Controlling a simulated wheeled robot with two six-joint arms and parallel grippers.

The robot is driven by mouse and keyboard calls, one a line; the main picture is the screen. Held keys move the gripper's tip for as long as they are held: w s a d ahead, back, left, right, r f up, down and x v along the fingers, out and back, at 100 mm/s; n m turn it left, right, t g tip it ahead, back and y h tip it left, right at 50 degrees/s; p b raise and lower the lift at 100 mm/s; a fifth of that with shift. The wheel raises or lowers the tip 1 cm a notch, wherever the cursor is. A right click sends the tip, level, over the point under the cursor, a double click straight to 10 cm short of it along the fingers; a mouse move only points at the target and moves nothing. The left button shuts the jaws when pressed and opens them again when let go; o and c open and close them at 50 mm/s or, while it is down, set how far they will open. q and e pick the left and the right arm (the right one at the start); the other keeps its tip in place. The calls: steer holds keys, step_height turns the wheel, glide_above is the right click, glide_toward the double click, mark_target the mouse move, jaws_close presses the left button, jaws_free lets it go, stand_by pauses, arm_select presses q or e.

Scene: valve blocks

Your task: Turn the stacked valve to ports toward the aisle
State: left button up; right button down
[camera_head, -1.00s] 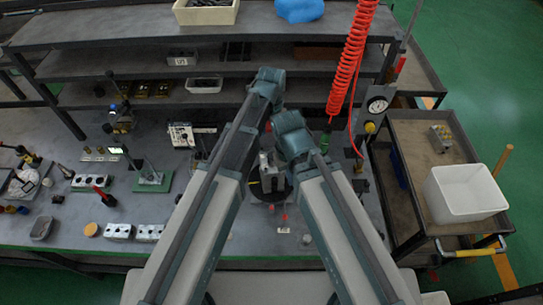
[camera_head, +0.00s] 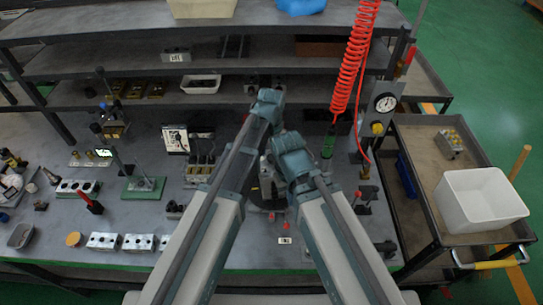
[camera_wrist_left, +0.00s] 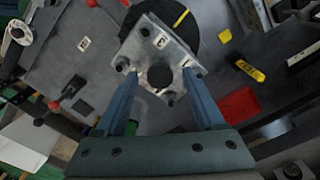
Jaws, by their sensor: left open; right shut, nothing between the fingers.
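The stacked valve is a silver metal block (camera_wrist_left: 160,62) with a large round hole, small bolts and white labels. It sits over a round dark disc (camera_wrist_left: 190,30) with a yellow mark. In the left wrist view my left gripper (camera_wrist_left: 160,80) is open, with one blue-grey finger on each side of the block; I cannot tell whether they touch it. In the head view the block (camera_head: 266,178) shows narrowly between my arms. My left gripper (camera_head: 268,112) is the higher one, its fingers hidden. My right gripper (camera_head: 291,160) is close beside the block, shut and empty, its fingertips mostly hidden.
A red coiled hose (camera_head: 353,60) hangs right of my arms, near a gauge (camera_head: 385,102). A trolley with a white bin (camera_head: 480,200) stands at the right. Silver blocks (camera_head: 103,241), a green-based stand (camera_head: 143,188) and tools lie on the left bench. Shelves (camera_head: 130,62) span the back.

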arm_select(q)
jaws_close()
stand_by(1.4)
